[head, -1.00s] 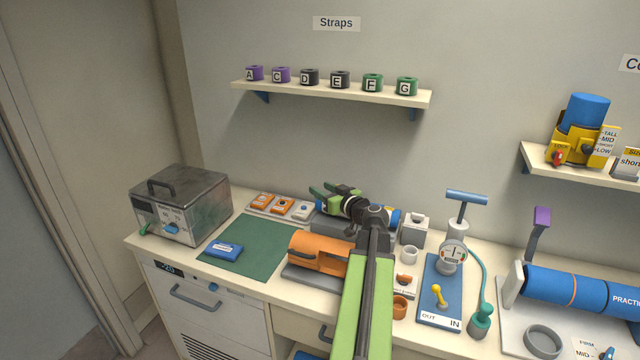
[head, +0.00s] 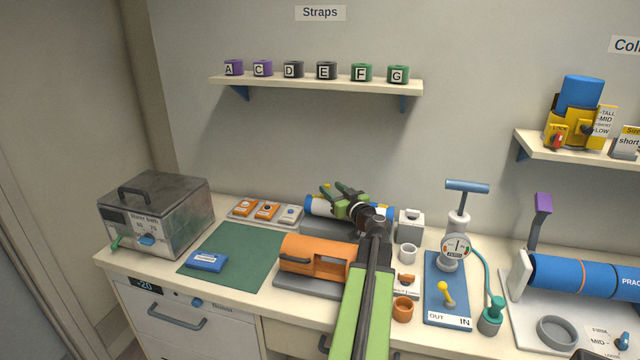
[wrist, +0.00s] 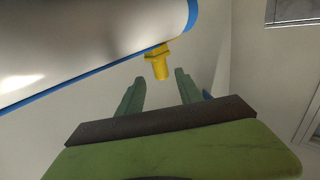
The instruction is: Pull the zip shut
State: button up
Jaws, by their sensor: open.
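A white roll with blue edges (head: 320,208) lies on a dark grey stand at the back of the counter, partly hidden behind my gripper. In the wrist view the same pale roll (wrist: 80,45) fills the upper left. A yellow pull tab (wrist: 159,62) hangs below its blue edge. My gripper (head: 338,187) is open and empty by the roll. In the wrist view its two green fingers (wrist: 159,77) stand apart, with the tab roughly between and just beyond their tips, with no contact visible. The zip's line cannot be made out.
An orange holder (head: 312,257) stands in front of the roll, close to my arm. A green mat (head: 232,262) lies left. The strap shelf (head: 318,84) is above.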

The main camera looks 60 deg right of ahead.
jog(key=x, duration=0.6)
jog(key=shift+w, duration=0.45)
grip_shut()
dwell(0.6)
